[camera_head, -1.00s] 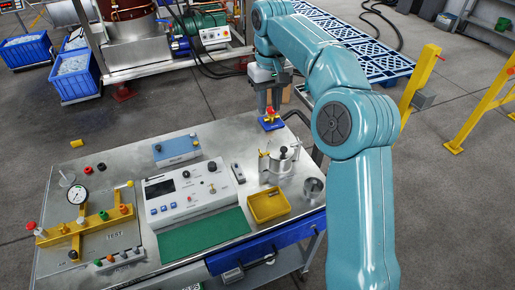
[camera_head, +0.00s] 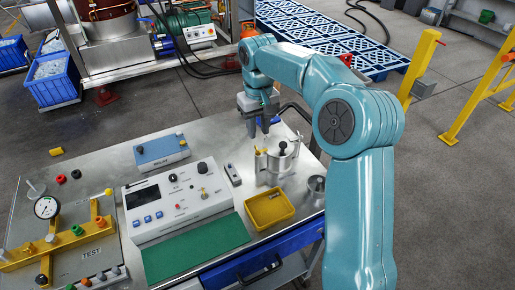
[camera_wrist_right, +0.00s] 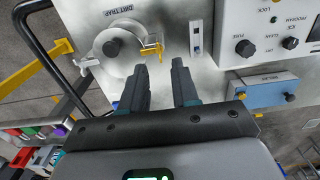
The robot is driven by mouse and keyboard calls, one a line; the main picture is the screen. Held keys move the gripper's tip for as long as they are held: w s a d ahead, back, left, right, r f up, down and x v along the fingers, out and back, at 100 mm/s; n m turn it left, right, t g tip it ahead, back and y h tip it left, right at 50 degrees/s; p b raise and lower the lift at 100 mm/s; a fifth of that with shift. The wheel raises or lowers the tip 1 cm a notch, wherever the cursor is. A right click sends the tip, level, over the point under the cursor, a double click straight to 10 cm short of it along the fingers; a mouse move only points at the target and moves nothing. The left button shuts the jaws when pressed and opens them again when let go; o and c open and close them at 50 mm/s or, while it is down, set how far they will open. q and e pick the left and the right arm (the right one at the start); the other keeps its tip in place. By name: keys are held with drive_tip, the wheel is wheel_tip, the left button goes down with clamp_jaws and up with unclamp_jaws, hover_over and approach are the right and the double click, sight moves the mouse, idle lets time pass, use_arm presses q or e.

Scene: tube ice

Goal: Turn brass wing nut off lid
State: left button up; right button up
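The dirt trap (camera_head: 281,170) is a metal pot with a lid and a black knob, standing on the metal bench. It also shows in the right wrist view (camera_wrist_right: 122,72), with its label beside it. A brass-yellow wing nut (camera_wrist_right: 152,47) sits at the lid's edge; it looks small in the head view (camera_head: 263,151). My right gripper (camera_head: 259,130) is open and empty, just behind and above the wing nut in the head view. In the right wrist view its two dark fingers (camera_wrist_right: 159,80) are apart, with the wing nut beyond their tips. My left gripper is not in view.
A yellow tray (camera_head: 249,205) and a small metal cup (camera_head: 316,187) stand in front of the pot. A white control panel (camera_head: 178,203) and a blue relay box (camera_head: 161,150) are to its left. A dark rail (camera_head: 298,109) runs along the bench's far right.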

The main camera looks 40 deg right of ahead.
sight(260, 151)
wheel_tip(260, 151, down, 7)
drive_tip(key=shift+s, duration=0.1)
drive_tip(key=shift+s+f, duration=0.1)
drive_tip(key=shift+f, duration=0.05)
drive_tip(key=shift+s+d, duration=0.1)
drive_tip(key=shift+s, duration=0.1)
drive_tip(key=shift+w, duration=0.15)
clamp_jaws()
